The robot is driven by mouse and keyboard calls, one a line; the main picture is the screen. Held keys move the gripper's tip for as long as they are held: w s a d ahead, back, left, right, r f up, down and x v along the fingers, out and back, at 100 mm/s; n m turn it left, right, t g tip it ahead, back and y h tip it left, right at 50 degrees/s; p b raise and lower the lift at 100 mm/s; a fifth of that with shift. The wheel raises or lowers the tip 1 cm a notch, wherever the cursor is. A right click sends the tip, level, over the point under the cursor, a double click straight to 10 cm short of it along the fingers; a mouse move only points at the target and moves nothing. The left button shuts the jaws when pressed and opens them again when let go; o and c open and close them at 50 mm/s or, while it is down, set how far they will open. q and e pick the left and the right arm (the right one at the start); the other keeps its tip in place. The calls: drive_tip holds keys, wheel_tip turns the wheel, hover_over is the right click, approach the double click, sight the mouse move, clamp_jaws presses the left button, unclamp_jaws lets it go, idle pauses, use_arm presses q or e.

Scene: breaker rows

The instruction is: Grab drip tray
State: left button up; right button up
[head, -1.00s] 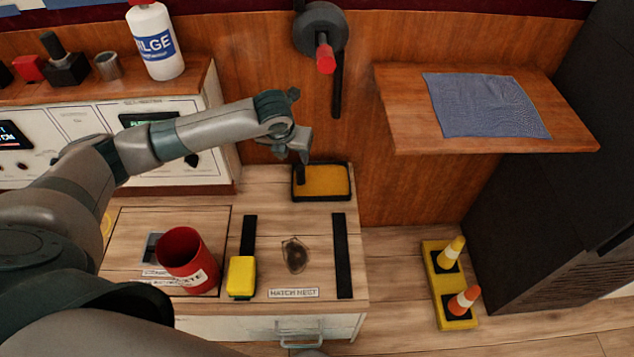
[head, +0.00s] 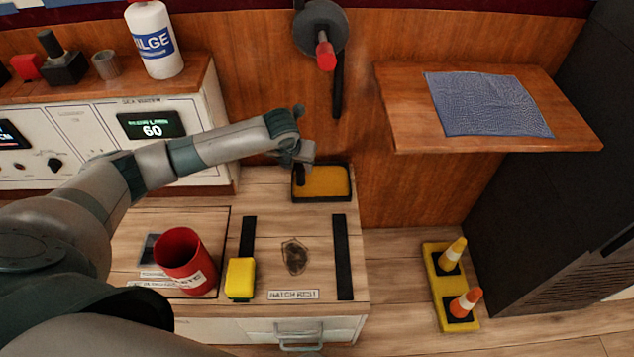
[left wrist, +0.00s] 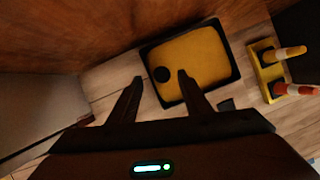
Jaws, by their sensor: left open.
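The drip tray (head: 322,197) is a shallow black-rimmed tray with a yellow-orange inside. It lies at the back of the wooden counter, against the wooden wall. In the left wrist view the tray (left wrist: 205,62) shows ahead of the fingers, with a round black spot at its near left. My left gripper (head: 301,178) is open and empty, above the tray's left end. In the left wrist view the fingers of the gripper (left wrist: 160,85) are spread, the right one overlapping the tray and the left one outside it. My right gripper is not in view.
A red cup (head: 186,262), a yellow block (head: 240,279) and black strips (head: 342,257) are on the counter. A shelf with a blue cloth (head: 487,104) juts out at right. A red-handled lever (head: 325,55) is on the wall. Small cones (head: 453,255) stand on a yellow base at right.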

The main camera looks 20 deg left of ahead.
sight(300, 169)
use_arm(q)
drive_tip(key=shift+b+x, duration=0.4)
drive_tip(key=shift+x, duration=1.95)
drive_tip(key=shift+s+d, duration=0.1)
drive_tip(key=shift+d, duration=0.1)
drive_tip(key=shift+c, duration=0.4)
clamp_jaws()
